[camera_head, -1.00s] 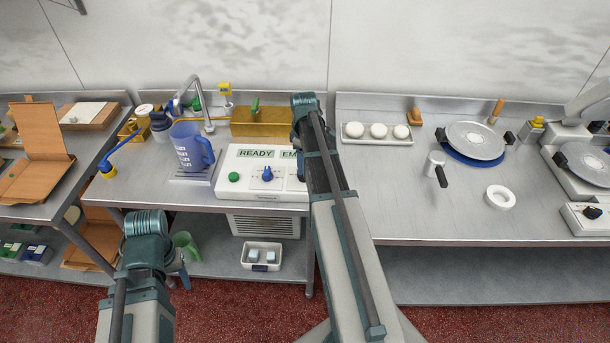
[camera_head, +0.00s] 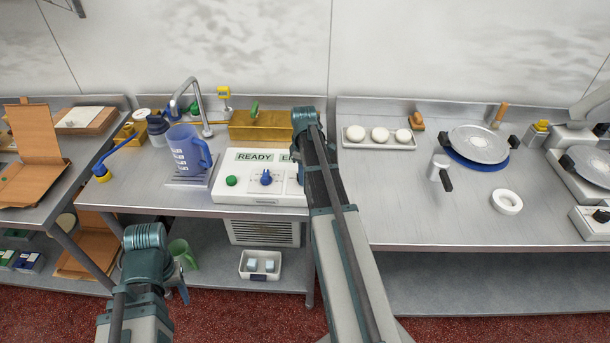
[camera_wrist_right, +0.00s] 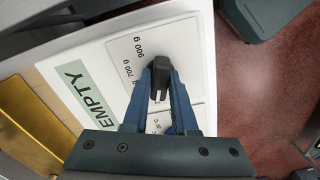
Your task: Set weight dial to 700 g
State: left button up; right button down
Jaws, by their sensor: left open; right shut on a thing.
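The white control panel (camera_head: 284,197) stands on the middle bench, with a green button, a blue knob and READY and EMPTY labels; my right arm covers its right part in the head view. In the right wrist view, a black weight dial (camera_wrist_right: 159,83) sits on a white plate (camera_wrist_right: 178,42) marked 700 g and 900 g. My right gripper (camera_wrist_right: 160,76) is shut on this dial, a finger on each side. The fingers hide part of the scale, and I cannot tell which mark the dial points at. My left gripper (camera_head: 183,290) is low in front of the bench, open, away from the panel.
A blue jug (camera_head: 187,152) stands left of the panel, and a brass box (camera_head: 260,126) behind it. A white tray with dough balls (camera_head: 379,137) and a white ring (camera_head: 506,201) are on the right bench. That bench has clear room at the front.

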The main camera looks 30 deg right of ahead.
jog(key=shift+m, duration=1.8)
jog(key=shift+m, duration=1.7)
jog(key=shift+m, duration=1.7)
